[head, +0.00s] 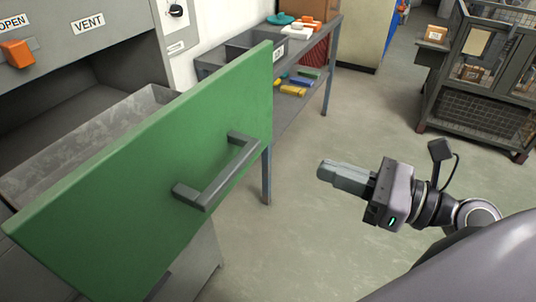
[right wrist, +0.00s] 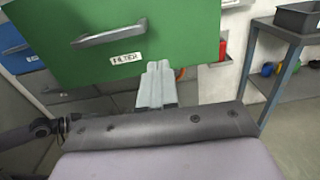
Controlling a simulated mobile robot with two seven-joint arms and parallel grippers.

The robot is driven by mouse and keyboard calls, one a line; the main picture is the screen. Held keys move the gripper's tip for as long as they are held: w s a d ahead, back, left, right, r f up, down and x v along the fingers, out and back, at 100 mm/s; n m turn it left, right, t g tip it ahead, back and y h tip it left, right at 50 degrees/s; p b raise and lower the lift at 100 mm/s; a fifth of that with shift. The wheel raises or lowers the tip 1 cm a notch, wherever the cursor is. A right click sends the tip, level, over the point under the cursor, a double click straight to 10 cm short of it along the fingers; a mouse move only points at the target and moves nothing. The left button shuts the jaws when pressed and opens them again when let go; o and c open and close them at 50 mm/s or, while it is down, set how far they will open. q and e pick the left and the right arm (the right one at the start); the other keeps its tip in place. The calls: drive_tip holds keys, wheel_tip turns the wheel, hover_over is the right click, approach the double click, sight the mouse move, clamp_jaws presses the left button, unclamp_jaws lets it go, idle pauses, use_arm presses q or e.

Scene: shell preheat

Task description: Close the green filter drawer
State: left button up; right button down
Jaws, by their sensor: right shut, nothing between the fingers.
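The green filter drawer (head: 130,180) stands pulled out of the grey cabinet at the left of the head view, its grey metal tray showing behind the front. A dark grey bar handle (head: 222,172) is on its front. In the right wrist view the green front (right wrist: 160,40) fills the upper left, with its handle (right wrist: 110,36) and a FILTER label. My right gripper (head: 322,170) is shut and empty, to the right of the drawer front and apart from it in the head view. Its closed fingers also show in the right wrist view (right wrist: 158,68). My left gripper is not in view.
A grey shelf table (head: 326,50) with bins and coloured items stands behind the drawer. A wire cage cart (head: 470,105) is at the upper right. An orange knob (head: 16,54) is on the cabinet. Open floor lies around my right gripper.

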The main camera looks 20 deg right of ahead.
sight(255, 145)
drive_tip(key=b+x, duration=0.2)
drive_tip(key=x, duration=1.2)
drive_tip(key=shift+f, duration=0.15)
drive_tip(key=shift+w, duration=0.15)
idle(0.4)
